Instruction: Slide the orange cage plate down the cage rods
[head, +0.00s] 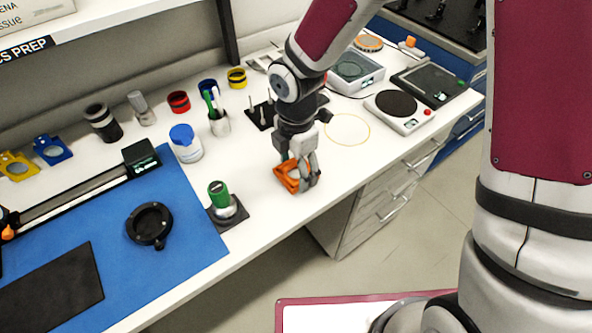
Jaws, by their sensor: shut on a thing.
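My gripper (302,175) is shut on the orange cage plate (285,180), an orange square plate with an opening. The plate is tilted in the fingers, near the front edge of the bench; I cannot tell how far it is above the top. The cage rods (251,104) are short, thin silver posts on a black base (260,118), behind and left of my gripper. The plate is apart from the rods. My wrist and forearm hide the right part of that base.
A green-topped part on a black base (223,198) stands left of the plate. A pen cup (219,124), a blue-lidded jar (186,143) and a yellow ring (237,77) are near the rods. Bare bench (347,160) lies right of my gripper.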

